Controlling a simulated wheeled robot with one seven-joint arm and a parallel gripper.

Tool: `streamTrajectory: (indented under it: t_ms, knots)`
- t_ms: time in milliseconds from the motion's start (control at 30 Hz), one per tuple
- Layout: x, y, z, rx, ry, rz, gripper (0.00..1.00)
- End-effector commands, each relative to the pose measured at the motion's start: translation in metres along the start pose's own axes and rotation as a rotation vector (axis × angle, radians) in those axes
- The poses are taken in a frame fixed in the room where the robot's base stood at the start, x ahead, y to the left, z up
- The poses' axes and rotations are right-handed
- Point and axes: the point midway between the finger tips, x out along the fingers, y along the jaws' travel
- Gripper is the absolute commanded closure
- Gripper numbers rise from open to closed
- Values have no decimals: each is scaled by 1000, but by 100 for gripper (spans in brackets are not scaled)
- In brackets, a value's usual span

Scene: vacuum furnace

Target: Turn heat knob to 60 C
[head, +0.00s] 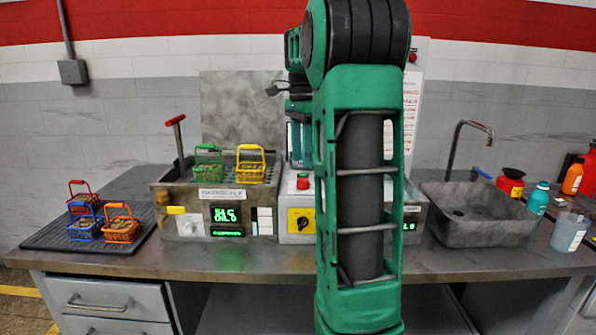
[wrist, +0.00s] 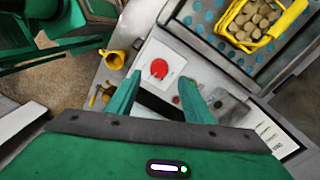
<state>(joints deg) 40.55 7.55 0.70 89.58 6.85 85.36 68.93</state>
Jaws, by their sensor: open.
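My gripper (wrist: 161,84) is open and empty. In the wrist view its two green fingers point toward a red button (wrist: 159,69) on a pale plate, which appears beyond and between the tips. I cannot tell the distance. A round whitish knob (head: 187,227) is on the front of the bath unit (head: 167,205), left of a lit green display (head: 225,215). A black rotary knob (head: 299,224) on a yellow plate is on the unit to its right. I cannot read which one is the heat knob. The display digits are too blurred to read surely. The arm hides part of the right unit.
A green basket (head: 209,168) and a yellow basket (head: 250,170) sit on the bath's top. Several baskets stand on a dark mat (head: 60,236) at left. A sink (head: 477,222) and bottles are at right. The front counter strip is clear.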

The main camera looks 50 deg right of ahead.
Motion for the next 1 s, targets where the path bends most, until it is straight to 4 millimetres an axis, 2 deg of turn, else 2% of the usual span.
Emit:
streamTrajectory:
  t_ms: [100,333,1000]
  knots:
    - [-22,-1,2,-2,1,-4,53]
    - [-42,-1,1,-2,0,-1,53]
    - [-44,0,1,-2,0,0,53]
